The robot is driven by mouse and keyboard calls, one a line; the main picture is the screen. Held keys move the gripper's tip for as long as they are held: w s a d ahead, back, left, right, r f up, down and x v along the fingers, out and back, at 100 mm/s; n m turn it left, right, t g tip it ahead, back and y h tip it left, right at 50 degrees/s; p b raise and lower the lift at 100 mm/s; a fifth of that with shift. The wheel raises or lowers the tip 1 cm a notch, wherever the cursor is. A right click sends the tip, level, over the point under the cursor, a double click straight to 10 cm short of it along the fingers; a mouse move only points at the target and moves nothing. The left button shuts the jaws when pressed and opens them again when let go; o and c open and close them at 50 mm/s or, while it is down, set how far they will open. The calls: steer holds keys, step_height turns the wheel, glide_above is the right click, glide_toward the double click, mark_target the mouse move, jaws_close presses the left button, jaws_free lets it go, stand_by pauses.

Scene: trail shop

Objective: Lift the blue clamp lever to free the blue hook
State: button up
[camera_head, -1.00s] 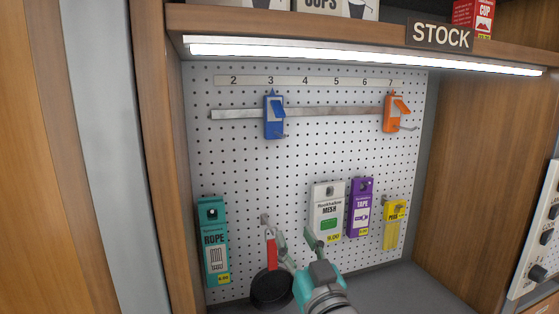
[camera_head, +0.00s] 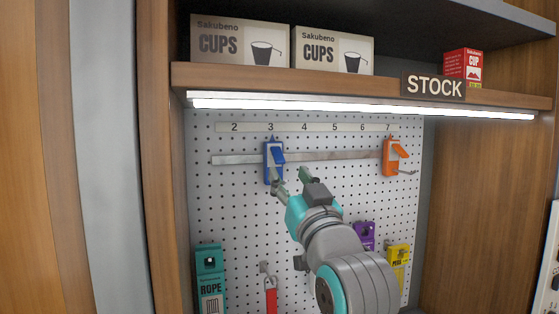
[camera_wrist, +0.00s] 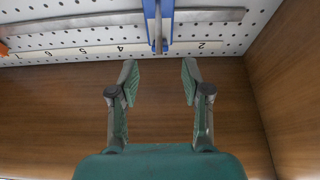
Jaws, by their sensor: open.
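The blue hook (camera_head: 268,165) sits on the metal rail (camera_head: 335,156) just under the number 3. Its blue clamp lever (camera_head: 279,157) slants down and outward from its front. My gripper (camera_head: 290,177) is open and empty, with its fingers just below and right of the blue hook in the head view. In the wrist view, the fingers (camera_wrist: 160,75) are spread apart, and the blue hook (camera_wrist: 151,22) shows past them at the top, between their lines. No contact is visible. The hook's lower part is partly hidden by a fingertip in the head view.
An orange hook (camera_head: 391,160) is clamped near 7 on the same rail. A lit shelf with cup boxes (camera_head: 240,42) and a STOCK sign (camera_head: 435,87) overhangs the pegboard. Rope (camera_head: 210,275), tape (camera_head: 364,235) and yellow pegs (camera_head: 398,262) hang below.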

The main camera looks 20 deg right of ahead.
mark_target(281, 162)
steer(key=x, duration=0.7)
steer(key=shift+w, duration=0.1)
jaws_close()
